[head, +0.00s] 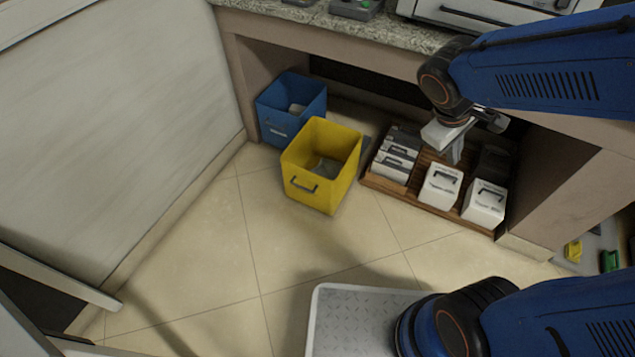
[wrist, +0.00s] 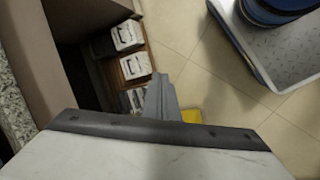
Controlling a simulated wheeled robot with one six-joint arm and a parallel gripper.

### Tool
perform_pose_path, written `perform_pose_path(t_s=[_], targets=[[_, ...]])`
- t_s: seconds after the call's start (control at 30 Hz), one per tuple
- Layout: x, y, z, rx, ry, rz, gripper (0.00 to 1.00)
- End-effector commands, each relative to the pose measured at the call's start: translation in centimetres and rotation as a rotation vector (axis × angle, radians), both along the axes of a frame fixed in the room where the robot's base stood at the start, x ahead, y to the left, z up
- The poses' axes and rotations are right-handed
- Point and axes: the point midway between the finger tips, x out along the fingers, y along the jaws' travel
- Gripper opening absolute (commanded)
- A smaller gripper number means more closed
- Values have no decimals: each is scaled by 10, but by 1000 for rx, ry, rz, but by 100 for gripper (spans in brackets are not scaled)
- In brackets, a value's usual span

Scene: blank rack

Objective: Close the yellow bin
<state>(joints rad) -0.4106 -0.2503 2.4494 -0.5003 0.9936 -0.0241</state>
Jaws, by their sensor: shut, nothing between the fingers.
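The yellow bin (head: 316,194) stands on the tiled floor in the head view, pulled out in front of the counter recess. It is open at the top, has a dark handle on its front, and something grey lies inside. A small yellow part of it (wrist: 191,116) shows in the wrist view beside the fingers; the rest is hidden there by my gripper. My gripper (head: 456,155) is shut and empty, pointing down above the wooden tray, to the right of the bin and apart from it. Its fingers also show in the wrist view (wrist: 160,92).
A blue bin (head: 274,126) stands behind and left of the yellow one, under the counter (head: 390,37). A wooden tray (head: 428,205) with several white and dark boxes is at the right. A pale panel (head: 120,120) bounds the left. Floor before the bin is clear.

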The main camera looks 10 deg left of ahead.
Motion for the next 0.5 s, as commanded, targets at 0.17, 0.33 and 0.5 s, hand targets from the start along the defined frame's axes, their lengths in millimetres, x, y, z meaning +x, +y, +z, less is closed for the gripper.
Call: perform_pose_path(t_s=[0.17, 0.33, 0.5], targets=[[26, 26, -23, -125, 59, 163, 0], [48, 54, -46, -241, 104, 321, 0], [67, 88, -71, -357, 140, 482, 0]])
